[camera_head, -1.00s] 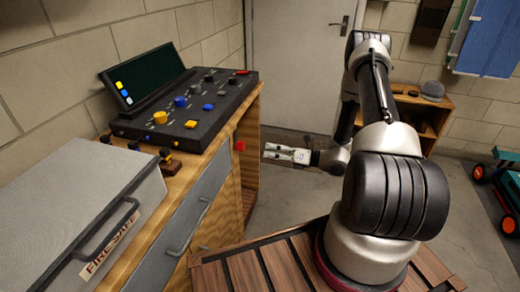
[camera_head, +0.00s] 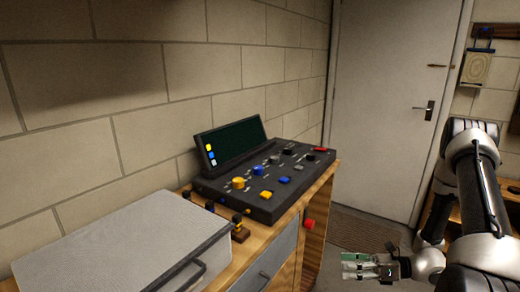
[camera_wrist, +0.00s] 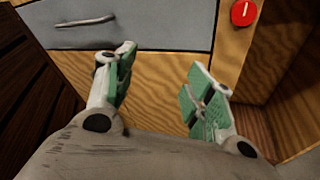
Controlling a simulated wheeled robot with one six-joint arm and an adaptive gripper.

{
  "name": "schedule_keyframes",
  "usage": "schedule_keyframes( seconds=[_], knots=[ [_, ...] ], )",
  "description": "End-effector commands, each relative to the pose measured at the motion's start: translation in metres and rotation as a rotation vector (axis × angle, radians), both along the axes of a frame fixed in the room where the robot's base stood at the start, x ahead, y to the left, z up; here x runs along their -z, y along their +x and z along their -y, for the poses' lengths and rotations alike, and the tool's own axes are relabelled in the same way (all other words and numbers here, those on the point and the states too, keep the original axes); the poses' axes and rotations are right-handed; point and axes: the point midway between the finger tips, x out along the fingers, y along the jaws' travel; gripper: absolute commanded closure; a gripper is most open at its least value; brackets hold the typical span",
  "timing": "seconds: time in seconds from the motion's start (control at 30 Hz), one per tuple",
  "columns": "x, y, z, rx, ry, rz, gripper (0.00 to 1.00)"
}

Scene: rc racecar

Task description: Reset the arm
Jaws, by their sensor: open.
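My gripper (camera_head: 362,265) hangs in front of the wooden bench at the lower right of the head view, with my arm bent above and to the right of it. In the wrist view my gripper (camera_wrist: 160,85) has its two green-padded fingers spread apart, with nothing between them. Beyond the fingers are the bench's plywood front (camera_wrist: 150,75), a grey drawer (camera_wrist: 130,22) with a metal handle, and a red button (camera_wrist: 244,13).
A black control console (camera_head: 265,185) with coloured knobs and a tilted screen stands on the bench. A grey safe box (camera_head: 125,245) is at the left front. A closed grey door (camera_head: 385,100) is at the back. The red button (camera_head: 309,224) is on the bench side.

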Motion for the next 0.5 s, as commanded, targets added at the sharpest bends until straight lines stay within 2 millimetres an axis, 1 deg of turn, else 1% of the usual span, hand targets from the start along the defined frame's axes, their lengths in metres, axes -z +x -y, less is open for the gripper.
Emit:
schedule_keyframes(
  seconds=[0.03, 0.1, 0.2, 0.27, 0.37, 0.5],
  knots=[
    [-0.013, -0.015, 0.002, -0.085, -0.05, 0.046, 0.46],
    [-0.027, -0.035, 0.004, -0.202, -0.111, 0.108, 0.46],
    [-0.048, -0.059, 0.011, -0.361, -0.199, 0.202, 0.46],
    [-0.063, -0.072, 0.017, -0.463, -0.255, 0.266, 0.46],
    [-0.09, -0.093, 0.03, -0.646, -0.359, 0.386, 0.46],
    [-0.131, -0.116, 0.052, -0.912, -0.517, 0.568, 0.46]
  ],
)
